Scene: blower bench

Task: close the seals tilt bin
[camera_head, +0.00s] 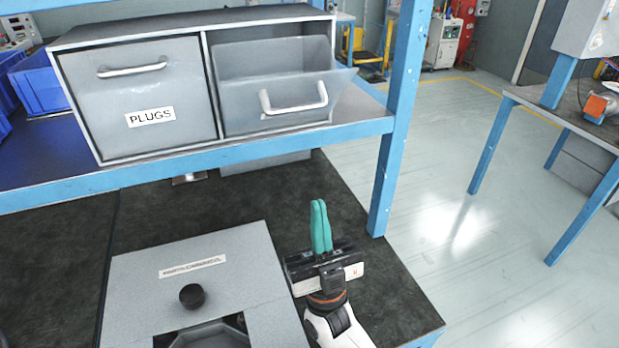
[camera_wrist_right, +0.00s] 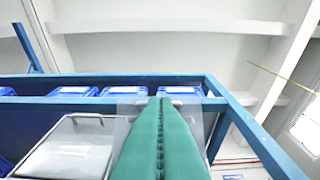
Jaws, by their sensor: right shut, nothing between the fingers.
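The tilt bin (camera_head: 275,88) on the right of the grey two-bin cabinet is tilted open, its translucent front leaning out at the top. A white bar handle (camera_head: 294,98) is on that front. No SEALS label is legible; the neighbouring bin (camera_head: 140,95) is labelled PLUGS and looks shut. My right gripper (camera_head: 320,226) is below and in front of the open bin, apart from it, with its teal fingers together and empty. The fingers (camera_wrist_right: 160,140) also fill the middle of the right wrist view and hide part of what is behind. My left gripper is not seen.
The cabinet stands on a blue-framed shelf (camera_head: 250,145), with a blue post (camera_head: 395,130) to its right. A grey box (camera_head: 220,250) with a black knob sits on the dark bench left of my right gripper. Blue bins (camera_head: 38,85) stand at far left.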

